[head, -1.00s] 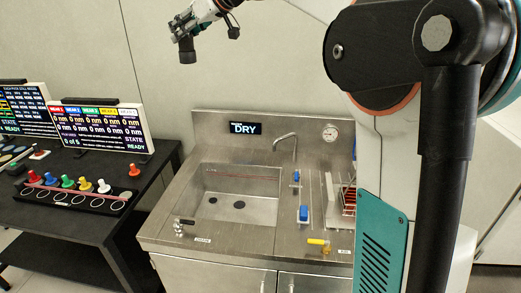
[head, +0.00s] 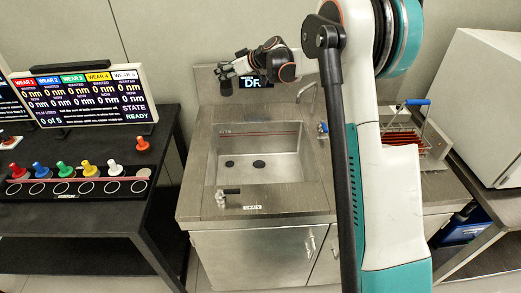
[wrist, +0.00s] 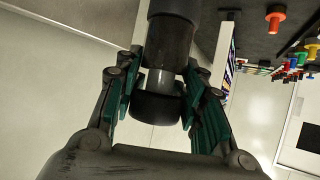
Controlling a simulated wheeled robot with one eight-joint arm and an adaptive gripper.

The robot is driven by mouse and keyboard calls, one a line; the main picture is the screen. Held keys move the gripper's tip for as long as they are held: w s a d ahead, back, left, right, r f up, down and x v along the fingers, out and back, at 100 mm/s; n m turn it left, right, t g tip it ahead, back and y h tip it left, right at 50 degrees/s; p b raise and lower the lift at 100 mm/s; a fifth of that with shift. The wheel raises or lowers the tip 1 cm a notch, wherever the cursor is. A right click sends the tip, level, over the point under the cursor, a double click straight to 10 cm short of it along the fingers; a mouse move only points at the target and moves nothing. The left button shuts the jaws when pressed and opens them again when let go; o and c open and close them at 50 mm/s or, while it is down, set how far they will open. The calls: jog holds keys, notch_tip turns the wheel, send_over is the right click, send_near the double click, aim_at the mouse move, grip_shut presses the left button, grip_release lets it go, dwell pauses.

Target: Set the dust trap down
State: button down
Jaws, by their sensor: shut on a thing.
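The dust trap (wrist: 168,48) is a dark cylinder with a grey band. My gripper (wrist: 161,88) is shut around that band in the wrist view, with a green-padded finger on each side. In the head view my gripper (head: 228,72) is in front of the sink's backsplash, by its left edge. The trap (head: 226,88) hangs below it there as a small dark shape, apparently clear of the counter. The trap's far end is cut off by the top edge of the wrist view.
A steel sink (head: 262,170) has an empty basin with two dark drain holes. A black table (head: 75,215) at left bears coloured pegs and a display (head: 80,97). A wire basket (head: 408,140) stands at right. My arm hides part of the counter.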

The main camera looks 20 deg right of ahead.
jog(key=shift+s+a+f+b, duration=0.1)
jog(key=shift+s+f+b, duration=0.8)
jog(key=shift+f, duration=5.15)
jog(key=shift+s+a+f+b, duration=0.15)
jog(key=shift+f+b, duration=1.6)
jog(key=shift+f, duration=4.25)
jog(key=shift+s+a+f+b, duration=0.25)
jog(key=shift+f+b, duration=1.1)
jog(key=shift+f, duration=4.7)
jog(key=shift+d+f, duration=0.15)
jog(key=shift+f, duration=0.05)
jog(key=c, duration=1)
grip_release()
jog(key=shift+o, duration=0.2)
jog(key=shift+r, duration=0.1)
jog(key=shift+s+d+r, duration=0.1)
jog(key=shift+s+r, duration=0.05)
jog(key=p+v, duration=0.3)
jog(key=v, duration=0.8)
jog(key=shift+s+d+r+p, duration=0.15)
jog(key=shift+s+d+p, duration=0.1)
jog(key=shift+p, duration=0.1)
